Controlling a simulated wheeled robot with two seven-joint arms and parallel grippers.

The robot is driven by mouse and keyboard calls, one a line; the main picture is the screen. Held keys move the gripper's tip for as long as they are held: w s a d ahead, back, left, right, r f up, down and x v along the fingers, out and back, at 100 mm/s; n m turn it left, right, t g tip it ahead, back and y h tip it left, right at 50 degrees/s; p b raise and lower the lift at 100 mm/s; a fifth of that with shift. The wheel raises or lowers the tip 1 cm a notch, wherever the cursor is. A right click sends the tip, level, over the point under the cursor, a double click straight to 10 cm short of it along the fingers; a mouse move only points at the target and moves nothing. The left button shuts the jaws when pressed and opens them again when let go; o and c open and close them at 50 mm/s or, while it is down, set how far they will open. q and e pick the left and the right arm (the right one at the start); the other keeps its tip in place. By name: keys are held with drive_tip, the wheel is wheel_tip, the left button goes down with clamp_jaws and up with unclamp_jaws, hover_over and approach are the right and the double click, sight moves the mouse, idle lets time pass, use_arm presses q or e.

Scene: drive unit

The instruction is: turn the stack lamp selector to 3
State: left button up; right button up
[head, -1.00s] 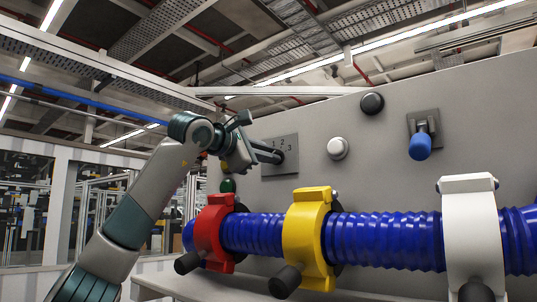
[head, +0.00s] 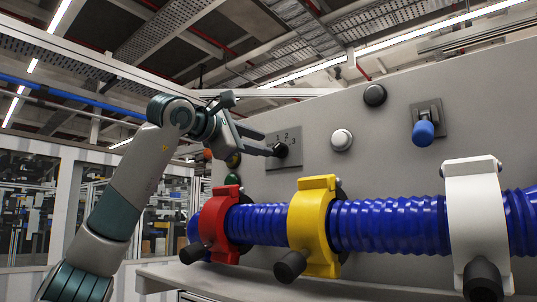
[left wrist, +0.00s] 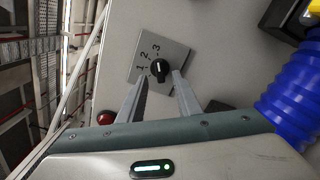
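The stack lamp selector is a black knob (head: 281,150) on a grey plate (head: 297,164) marked 1, 2 and 3, on the panel's left part. In the left wrist view the knob (left wrist: 160,70) has a small white mark that seems to point toward the 3, though it is too small to be sure. My left gripper (head: 271,147) is open at the knob. In the left wrist view its fingertips (left wrist: 160,76) lie on either side of the knob's lower part; I cannot tell whether they touch it. My right gripper is not in view.
Round lamps, one green (head: 232,179), show behind my wrist. Below the selector runs a blue corrugated hose (head: 390,225) with red (head: 219,225), yellow (head: 314,228) and white (head: 476,215) clamps. A white button (head: 341,140), black button (head: 375,95) and blue-handled lever (head: 423,131) sit to the right.

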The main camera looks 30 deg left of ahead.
use_arm(q)
drive_tip(key=s+b, duration=0.4)
drive_tip(key=s, duration=0.7)
drive_tip(key=shift+s+a, duration=0.35)
drive_tip(key=shift+a, duration=0.1)
